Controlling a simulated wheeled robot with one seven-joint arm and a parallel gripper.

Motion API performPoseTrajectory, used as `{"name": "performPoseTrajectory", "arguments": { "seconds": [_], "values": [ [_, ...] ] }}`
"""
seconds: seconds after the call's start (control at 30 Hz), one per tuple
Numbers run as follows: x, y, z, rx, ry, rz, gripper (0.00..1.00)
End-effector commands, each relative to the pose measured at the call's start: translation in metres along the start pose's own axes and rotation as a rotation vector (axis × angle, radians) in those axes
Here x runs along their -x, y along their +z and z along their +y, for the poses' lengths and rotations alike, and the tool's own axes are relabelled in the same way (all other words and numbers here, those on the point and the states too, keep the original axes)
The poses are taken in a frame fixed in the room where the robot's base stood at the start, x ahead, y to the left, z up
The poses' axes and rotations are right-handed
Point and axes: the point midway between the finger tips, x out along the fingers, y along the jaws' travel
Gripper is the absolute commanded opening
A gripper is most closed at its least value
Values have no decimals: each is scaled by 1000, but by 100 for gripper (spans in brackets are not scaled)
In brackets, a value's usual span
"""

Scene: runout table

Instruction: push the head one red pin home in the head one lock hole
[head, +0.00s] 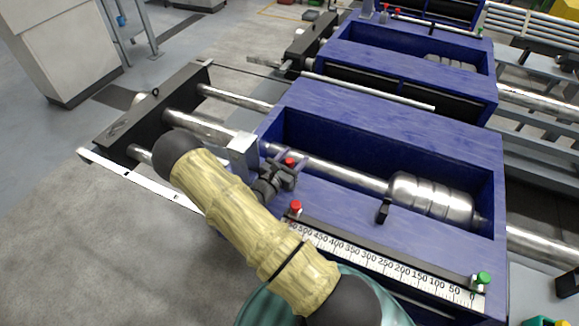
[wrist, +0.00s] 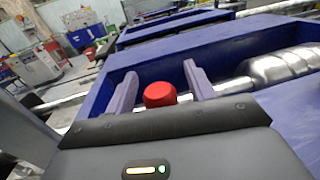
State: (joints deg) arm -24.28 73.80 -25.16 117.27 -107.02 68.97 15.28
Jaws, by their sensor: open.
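A red pin (head: 289,161) shows its round head at my gripper (head: 282,163), on the near side of the nearest blue head's trough. In the wrist view the red pin's head (wrist: 160,95) sits between the two fingers of my gripper (wrist: 160,71), with gaps on both sides. The fingers are apart and do not visibly touch it. The pin's shank and the lock hole are hidden, so I cannot tell how deep it sits. A second red-topped pin (head: 295,207) stands at the scale's left end.
The nearest blue housing (head: 400,133) holds a steel rod and a ribbed cylinder (head: 430,196). A numbered scale (head: 380,262) runs along its front to a green knob (head: 483,278). A metal block (head: 242,150) stands close left of my gripper. More blue housings lie behind.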

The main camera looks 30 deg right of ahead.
Motion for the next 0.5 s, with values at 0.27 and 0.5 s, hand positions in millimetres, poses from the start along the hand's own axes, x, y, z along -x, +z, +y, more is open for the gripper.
{"name": "performPoseTrajectory", "arguments": {
  "seconds": [0.27, 0.5],
  "values": [
    [0, 0, 0, 0, 1, 0, 54],
    [0, 0, 0, 0, 1, 0, 50]
  ]
}}
